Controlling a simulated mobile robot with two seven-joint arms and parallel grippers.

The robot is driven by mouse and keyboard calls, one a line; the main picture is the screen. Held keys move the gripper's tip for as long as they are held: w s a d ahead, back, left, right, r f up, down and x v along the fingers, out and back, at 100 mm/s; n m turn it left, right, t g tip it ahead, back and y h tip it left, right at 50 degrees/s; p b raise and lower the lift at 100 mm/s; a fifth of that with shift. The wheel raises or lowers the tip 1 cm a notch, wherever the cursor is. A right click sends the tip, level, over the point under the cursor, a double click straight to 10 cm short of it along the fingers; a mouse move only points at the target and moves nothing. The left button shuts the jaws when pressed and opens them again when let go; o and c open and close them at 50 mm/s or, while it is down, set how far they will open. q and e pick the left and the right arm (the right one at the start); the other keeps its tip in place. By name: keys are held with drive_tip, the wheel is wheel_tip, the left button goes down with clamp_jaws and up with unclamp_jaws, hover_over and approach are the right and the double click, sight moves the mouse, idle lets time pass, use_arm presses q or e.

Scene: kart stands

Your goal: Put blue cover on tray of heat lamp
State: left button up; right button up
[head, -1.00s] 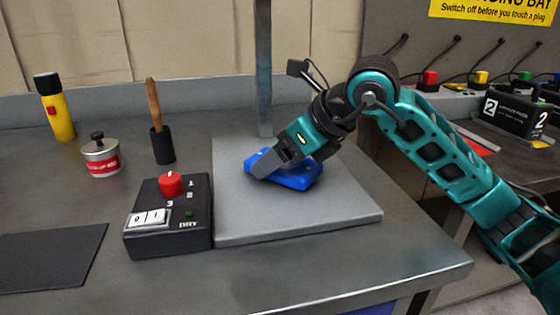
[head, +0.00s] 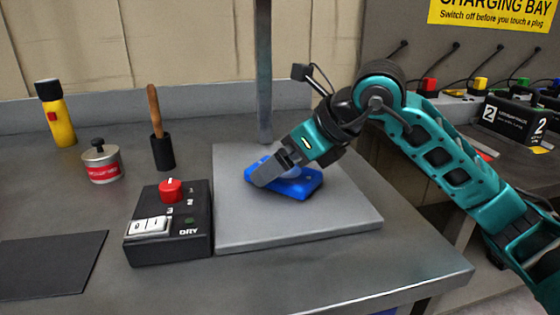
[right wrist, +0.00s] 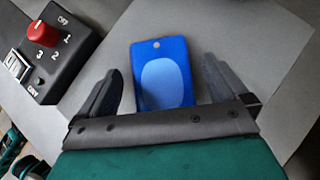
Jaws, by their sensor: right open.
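The blue cover (head: 299,186) lies flat on the grey tray (head: 345,215) of the heat lamp, near its middle. It has a lighter blue oval and a small hole, seen in the right wrist view (right wrist: 163,75). My right gripper (head: 268,172) reaches in from the right, low over the cover. In the right wrist view its open fingers (right wrist: 165,85) stand on either side of the cover, with a gap on each side. The lamp's post (head: 264,80) rises behind the tray. My left gripper is not in view.
A black control box (head: 168,247) with a red knob (head: 171,190) and switches stands left of the tray. A dark mat (head: 50,262) lies front left.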

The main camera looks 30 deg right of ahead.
drive_tip(key=p+v, duration=0.1)
drive_tip(key=v, duration=1)
